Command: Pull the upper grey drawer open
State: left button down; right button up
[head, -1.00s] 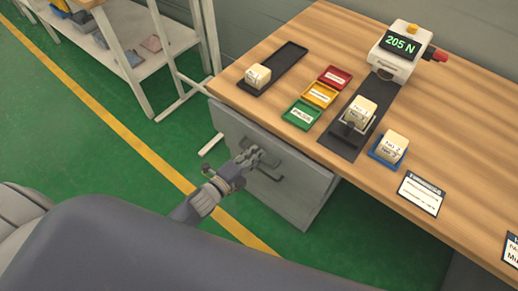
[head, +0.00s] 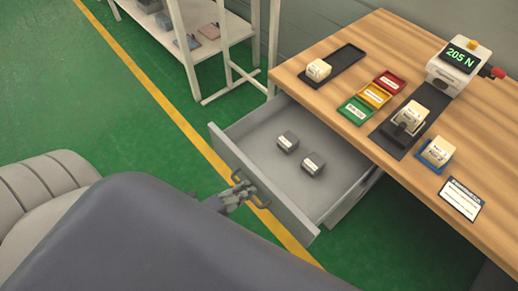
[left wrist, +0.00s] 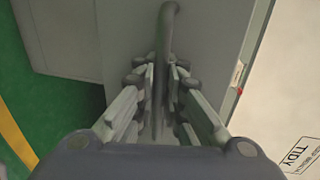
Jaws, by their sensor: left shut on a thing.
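The upper grey drawer (head: 262,191) stands pulled out from under the wooden table in the head view. Two small dark grey blocks with white labels, one (head: 287,142) farther back and one (head: 313,163) nearer, lie inside it. My left gripper (head: 246,192) is at the drawer's front, shut on its dark bar handle (head: 262,201). In the left wrist view the handle (left wrist: 168,40) runs between the fingers of the gripper (left wrist: 165,90). My right gripper is not in view.
The wooden table (head: 340,31) holds a force gauge (head: 455,68) reading 205 N, a black tray (head: 345,60), red, yellow and green trays, and cream blocks. A white shelf (head: 235,40) stands at the back left. Green floor is clear left of the drawer.

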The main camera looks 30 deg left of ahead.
pick_arm(q)
jog(key=v, duration=0.3)
jog(key=shift+s+a+f, duration=0.1)
jog(key=shift+s+f, duration=0.1)
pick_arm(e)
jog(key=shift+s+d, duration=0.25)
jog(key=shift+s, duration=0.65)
pick_arm(q)
jog(key=c, duration=2)
grip_release()
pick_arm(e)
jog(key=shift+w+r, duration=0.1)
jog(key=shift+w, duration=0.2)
pick_arm(q)
jog(key=shift+s, duration=0.15)
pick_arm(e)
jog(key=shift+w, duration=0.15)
pick_arm(q)
jog(key=v, duration=1.2)
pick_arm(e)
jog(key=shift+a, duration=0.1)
pick_arm(q)
jog(key=shift+f, duration=0.15)
